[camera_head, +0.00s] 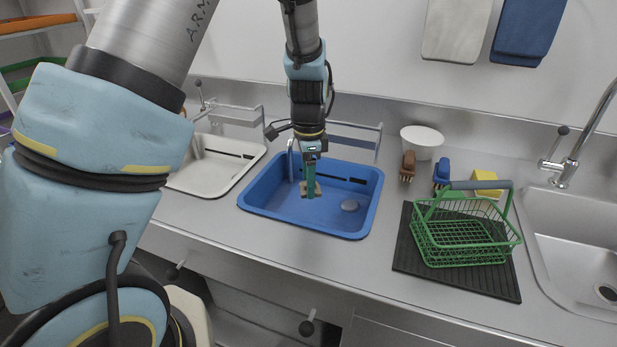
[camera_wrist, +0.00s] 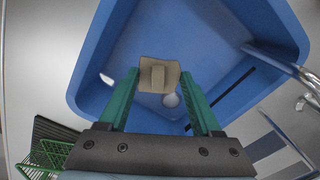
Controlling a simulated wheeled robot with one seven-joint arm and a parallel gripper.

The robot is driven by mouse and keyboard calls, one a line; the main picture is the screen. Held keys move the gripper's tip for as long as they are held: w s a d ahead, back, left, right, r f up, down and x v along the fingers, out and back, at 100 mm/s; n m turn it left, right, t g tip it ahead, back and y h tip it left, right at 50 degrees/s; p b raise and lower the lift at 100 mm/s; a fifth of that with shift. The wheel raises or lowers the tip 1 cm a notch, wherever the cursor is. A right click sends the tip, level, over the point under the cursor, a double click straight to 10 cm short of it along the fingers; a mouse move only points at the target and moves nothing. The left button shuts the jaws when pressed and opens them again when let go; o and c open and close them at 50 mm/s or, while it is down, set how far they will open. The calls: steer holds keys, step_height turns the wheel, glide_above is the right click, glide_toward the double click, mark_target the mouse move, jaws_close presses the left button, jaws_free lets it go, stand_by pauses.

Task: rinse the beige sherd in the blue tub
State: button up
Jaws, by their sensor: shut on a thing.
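The beige sherd (camera_wrist: 158,76) is between the green fingertips of my gripper (camera_wrist: 160,88) in the wrist view. In the head view my gripper (camera_head: 310,190) points straight down inside the blue tub (camera_head: 275,207), shut on the sherd (camera_head: 304,188), which is mostly hidden by the fingers. The sherd is within the tub's walls. I cannot tell whether it touches the floor or is under water. The tub (camera_wrist: 205,40) surrounds it in the wrist view.
A round grey drain (camera_head: 349,205) lies in the tub floor. A white basin (camera_head: 205,172) stands to the left. To the right are a green wire basket (camera_head: 465,240) on a black mat (camera_head: 410,258), brushes (camera_head: 408,165), a yellow block (camera_head: 487,180), a white bowl (camera_head: 422,137) and a steel sink (camera_head: 570,240).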

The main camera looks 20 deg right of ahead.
steer(key=shift+f+b, duration=3.15)
steer(key=shift+f, duration=1.8)
steer(key=shift+r, duration=0.15)
steer(key=shift+r+p, duration=4.9)
steer(key=shift+r, duration=1.45)
steer(key=shift+r+p, duration=1.55)
steer(key=shift+r, duration=0.5)
steer(key=shift+a+f, duration=0.1)
steer(key=shift+f, duration=0.05)
